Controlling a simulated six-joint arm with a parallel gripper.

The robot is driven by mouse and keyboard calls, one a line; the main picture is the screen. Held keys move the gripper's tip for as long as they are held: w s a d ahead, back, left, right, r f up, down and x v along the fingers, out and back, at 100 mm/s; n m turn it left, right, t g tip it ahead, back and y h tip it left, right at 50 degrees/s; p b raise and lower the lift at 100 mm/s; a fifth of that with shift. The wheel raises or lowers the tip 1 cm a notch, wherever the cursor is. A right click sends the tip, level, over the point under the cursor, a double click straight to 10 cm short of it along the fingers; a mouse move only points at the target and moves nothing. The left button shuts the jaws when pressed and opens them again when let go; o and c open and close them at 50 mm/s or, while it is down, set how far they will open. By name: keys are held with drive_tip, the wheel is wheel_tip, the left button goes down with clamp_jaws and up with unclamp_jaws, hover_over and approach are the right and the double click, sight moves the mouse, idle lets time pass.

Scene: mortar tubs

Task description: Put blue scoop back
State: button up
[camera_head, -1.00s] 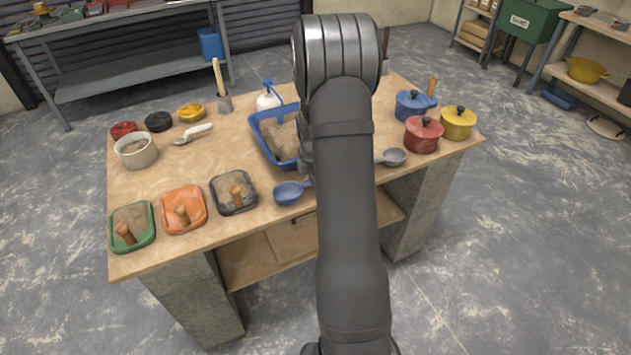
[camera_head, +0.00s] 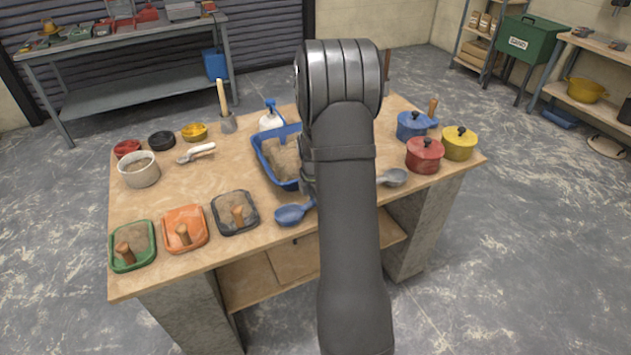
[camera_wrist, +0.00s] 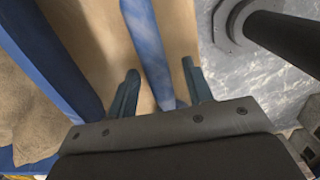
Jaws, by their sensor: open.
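The blue scoop (camera_head: 292,215) lies at the table's front edge, in front of the blue tub (camera_head: 262,163) of sand. Its bowl shows in the head view; my arm hides the rest. In the wrist view a long blue bar (camera_wrist: 149,45), which looks like the scoop's handle, runs between the fingers of my gripper (camera_wrist: 158,88). My gripper is open, with a finger on each side of the bar and gaps visible. My arm hides the gripper in the head view. The blue tub's wall (camera_wrist: 57,58) and its sand are at left in the wrist view.
A grey scoop (camera_head: 393,177) lies right of my arm, near red (camera_head: 424,156), yellow (camera_head: 459,145) and blue (camera_head: 411,126) lidded pots. Green (camera_head: 125,265), orange (camera_head: 170,248) and black (camera_head: 221,228) trays line the front left.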

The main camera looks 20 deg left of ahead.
wheel_tip(320, 180, up, 16)
drive_tip(key=shift+s+a+r, duration=0.2)
drive_tip(key=shift+s+a, duration=0.15)
drive_tip(key=shift+f, duration=0.1)
drive_tip(key=f, duration=1.7)
drive_tip(key=shift+w+d+f, duration=0.2)
drive_tip(key=shift+w+d, duration=0.15)
drive_tip(key=shift+d, duration=0.05)
drive_tip(key=shift+r, duration=0.15)
